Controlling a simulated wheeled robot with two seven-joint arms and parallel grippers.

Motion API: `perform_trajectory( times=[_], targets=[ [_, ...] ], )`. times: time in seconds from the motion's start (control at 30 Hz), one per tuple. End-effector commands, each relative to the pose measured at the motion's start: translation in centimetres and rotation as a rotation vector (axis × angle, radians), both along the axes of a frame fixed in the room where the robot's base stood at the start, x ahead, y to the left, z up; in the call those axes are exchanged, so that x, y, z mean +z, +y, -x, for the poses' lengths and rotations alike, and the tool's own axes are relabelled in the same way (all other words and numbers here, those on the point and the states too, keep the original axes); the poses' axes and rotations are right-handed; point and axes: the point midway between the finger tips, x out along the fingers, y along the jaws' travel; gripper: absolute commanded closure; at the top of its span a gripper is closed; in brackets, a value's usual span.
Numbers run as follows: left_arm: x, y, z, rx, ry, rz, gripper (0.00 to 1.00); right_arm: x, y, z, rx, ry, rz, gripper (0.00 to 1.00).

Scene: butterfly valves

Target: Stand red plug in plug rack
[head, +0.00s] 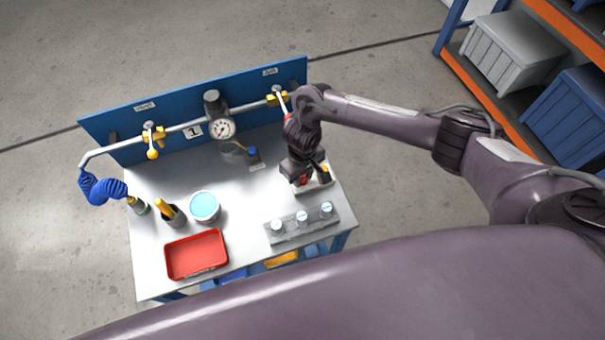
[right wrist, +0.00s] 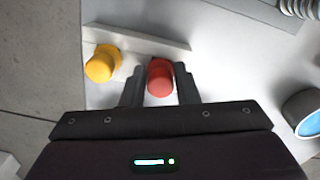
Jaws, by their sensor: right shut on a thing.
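My right gripper (head: 302,177) is shut on the red plug (head: 303,181) at the right side of the bench. In the right wrist view the red plug (right wrist: 160,78) sits between the two fingers of my right gripper (right wrist: 158,88). The pale plug rack (head: 316,187) is directly under the gripper, with a yellow plug (head: 323,169) standing in it. In the right wrist view the yellow plug (right wrist: 103,65) stands left of the red one. The red plug's lower end is hidden, so I cannot tell how deep it sits. My left gripper is out of view.
A grey block with several white-topped pieces (head: 301,224) lies in front of the rack. A red tray (head: 196,254) and a blue-topped tub (head: 204,206) stand left. Behind run a pipe with a gauge (head: 221,128) and yellow valves (head: 153,135) on a blue panel (head: 130,110).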

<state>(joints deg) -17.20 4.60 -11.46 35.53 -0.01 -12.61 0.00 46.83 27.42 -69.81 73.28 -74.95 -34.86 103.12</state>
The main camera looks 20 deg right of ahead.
Motion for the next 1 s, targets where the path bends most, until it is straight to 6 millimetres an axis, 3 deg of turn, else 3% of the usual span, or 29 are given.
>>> perform_trajectory(
  times=[0.27,0.3,0.47,0.67,0.83,1.0],
  targets=[
    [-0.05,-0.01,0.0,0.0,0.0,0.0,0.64,-0.15,0.01,-0.01,0.0,0.0,0.0,0.92],
    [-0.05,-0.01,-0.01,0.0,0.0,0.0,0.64,-0.15,0.01,0.0,0.0,0.0,0.0,0.68],
    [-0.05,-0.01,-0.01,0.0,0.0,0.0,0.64,-0.14,0.01,-0.01,0.0,0.0,0.0,0.47],
    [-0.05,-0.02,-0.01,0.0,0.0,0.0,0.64,-0.14,0.0,-0.01,0.0,0.0,0.0,0.47],
    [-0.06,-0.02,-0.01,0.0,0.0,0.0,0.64,-0.14,0.0,-0.01,0.0,0.0,0.0,0.25],
    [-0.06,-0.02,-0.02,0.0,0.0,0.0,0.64,-0.14,0.0,0.0,0.0,0.0,0.0,0.25]
  ],
)
